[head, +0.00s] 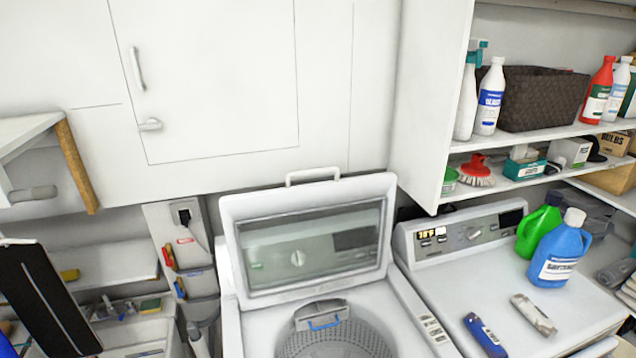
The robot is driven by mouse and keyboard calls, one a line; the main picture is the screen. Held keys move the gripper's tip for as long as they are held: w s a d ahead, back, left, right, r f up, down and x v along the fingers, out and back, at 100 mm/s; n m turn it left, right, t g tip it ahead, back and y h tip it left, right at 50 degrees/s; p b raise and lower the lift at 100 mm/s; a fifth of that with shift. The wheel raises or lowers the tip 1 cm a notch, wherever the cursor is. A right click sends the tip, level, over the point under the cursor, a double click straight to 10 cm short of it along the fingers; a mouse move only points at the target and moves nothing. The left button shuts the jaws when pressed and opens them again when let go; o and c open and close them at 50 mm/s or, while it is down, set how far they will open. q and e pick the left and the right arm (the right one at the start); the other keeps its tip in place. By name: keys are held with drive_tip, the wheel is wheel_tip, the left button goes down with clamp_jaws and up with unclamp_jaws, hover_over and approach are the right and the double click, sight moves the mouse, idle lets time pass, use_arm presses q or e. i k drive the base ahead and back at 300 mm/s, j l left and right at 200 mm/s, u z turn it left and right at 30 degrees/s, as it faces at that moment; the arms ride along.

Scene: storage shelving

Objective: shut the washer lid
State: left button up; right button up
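The washer (408,308) stands at bottom centre with its top opening exposed. Its lid (232,245) is open, raised and leaning back toward the wall. The lid has a white frame, a clear window and a handle (313,174) along its upper edge. Below it I see the perforated metal drum (335,342), cut off by the bottom of the picture. No fingertips of my left or right gripper can be made out in the head view, and nothing is seen touching the lid.
At right, a second machine (475,285) carries a blue jug (560,255), a green jug (538,228) and small packets. An open cabinet (430,100) with bottles and a basket (540,98) hangs above. A dark slab (45,300) is at left.

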sight(236, 209)
drive_tip(key=k+l, duration=0.1)
drive_tip(key=l, duration=0.25)
drive_tip(key=k+l+z, duration=0.1)
drive_tip(key=l, duration=0.25)
drive_tip(key=k+l+z, duration=0.1)
drive_tip(key=l, duration=0.25)
drive_tip(key=i+l, duration=0.1)
drive_tip(key=l, duration=0.15)
